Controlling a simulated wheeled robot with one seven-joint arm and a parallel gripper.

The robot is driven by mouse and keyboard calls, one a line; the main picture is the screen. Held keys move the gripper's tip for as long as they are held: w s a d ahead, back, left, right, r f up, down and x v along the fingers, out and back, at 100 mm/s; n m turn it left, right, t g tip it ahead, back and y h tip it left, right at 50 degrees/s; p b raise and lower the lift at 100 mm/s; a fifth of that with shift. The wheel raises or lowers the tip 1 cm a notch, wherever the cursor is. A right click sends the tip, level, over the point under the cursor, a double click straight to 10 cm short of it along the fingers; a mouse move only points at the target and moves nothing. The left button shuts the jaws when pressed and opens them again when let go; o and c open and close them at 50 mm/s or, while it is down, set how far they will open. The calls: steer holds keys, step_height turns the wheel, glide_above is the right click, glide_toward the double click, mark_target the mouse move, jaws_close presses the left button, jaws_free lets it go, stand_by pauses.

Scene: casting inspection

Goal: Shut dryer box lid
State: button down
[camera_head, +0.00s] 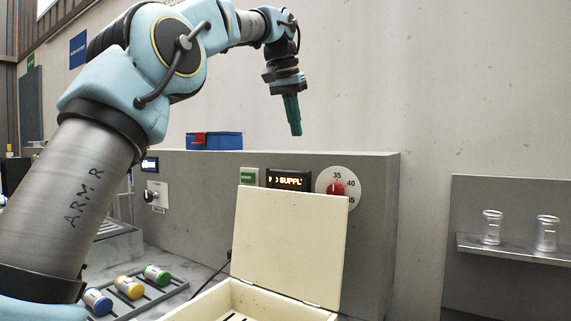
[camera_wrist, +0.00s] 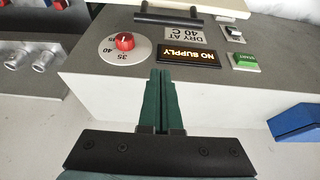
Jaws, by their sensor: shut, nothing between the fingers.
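The cream dryer box (camera_head: 235,300) stands at the bottom middle of the head view, with its lid (camera_head: 287,248) standing open and nearly upright at the back. Only part of the box interior shows, with dark slots in its floor. In the wrist view a cream edge, apparently the lid (camera_wrist: 225,9), shows at the top, with a black bar handle (camera_wrist: 170,18) beside it. My gripper (camera_head: 296,134) is high above the grey panel block, apart from the lid, fingers pointing down. Its green fingers (camera_wrist: 160,76) are together and empty.
The grey block (camera_head: 375,215) behind the lid carries a red knob dial (camera_head: 338,189), a "NO SUPPLY" display (camera_head: 289,180) and a green button (camera_head: 249,177). A blue box (camera_head: 215,141) sits on top. Colored-cap vials (camera_head: 128,287) lie left; glass jars (camera_head: 492,227) stand right.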

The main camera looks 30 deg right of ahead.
steer(key=b+x, duration=0.1)
steer(key=x, duration=0.8)
steer(key=shift+w+d+f, duration=0.1)
steer(key=shift+d+f, duration=0.05)
steer(key=shift+f, duration=0.15)
steer(key=shift+a+f, duration=0.2)
steer(key=shift+a, duration=0.1)
steer(key=shift+s+a, duration=0.45)
steer(key=shift+a, duration=0.3)
steer(key=shift+s+a, duration=0.5)
steer(key=shift+a, duration=0.2)
steer(key=shift+b, duration=0.3)
